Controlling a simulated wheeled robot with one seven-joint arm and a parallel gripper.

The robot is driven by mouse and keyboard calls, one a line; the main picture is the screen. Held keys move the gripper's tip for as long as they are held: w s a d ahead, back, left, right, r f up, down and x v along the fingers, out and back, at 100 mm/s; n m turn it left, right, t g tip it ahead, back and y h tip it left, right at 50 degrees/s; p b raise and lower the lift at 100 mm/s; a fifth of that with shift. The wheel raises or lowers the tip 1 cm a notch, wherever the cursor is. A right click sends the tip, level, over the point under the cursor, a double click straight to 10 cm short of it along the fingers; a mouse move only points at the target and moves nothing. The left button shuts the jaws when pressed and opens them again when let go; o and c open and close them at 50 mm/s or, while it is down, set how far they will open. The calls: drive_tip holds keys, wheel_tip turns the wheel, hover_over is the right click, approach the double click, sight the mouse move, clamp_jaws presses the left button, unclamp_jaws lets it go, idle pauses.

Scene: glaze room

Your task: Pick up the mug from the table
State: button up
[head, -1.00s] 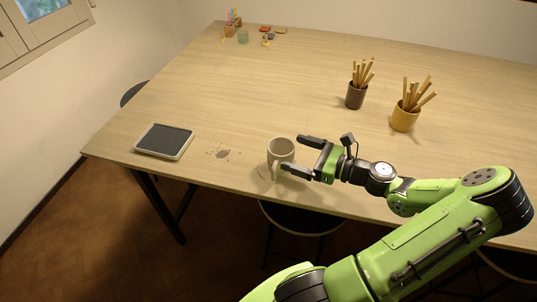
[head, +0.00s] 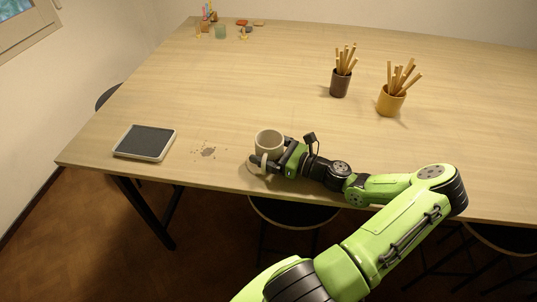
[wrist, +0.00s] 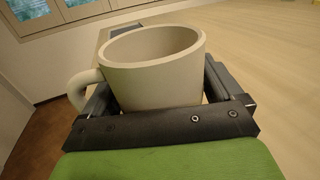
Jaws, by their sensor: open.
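The mug (head: 269,143) is a plain beige cup standing upright near the table's front edge in the head view. Its handle points toward the front. My gripper (head: 264,156) reaches in from the right with its jaws open, one finger on the near side by the handle and the far finger mostly hidden behind the mug. In the wrist view the mug (wrist: 155,70) fills the space between the two dark fingers of my gripper (wrist: 160,95), with its handle at the left. Whether the fingers touch it cannot be told.
A brown cup (head: 340,83) and a yellow cup (head: 390,102), both holding sticks, stand to the right. Small items lie at the far left corner.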

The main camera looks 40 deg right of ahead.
drive_tip(key=shift+w+a, duration=0.15)
drive_tip(key=shift+w, duration=0.3)
drive_tip(key=c, duration=0.9)
drive_tip(key=shift+r, duration=0.15)
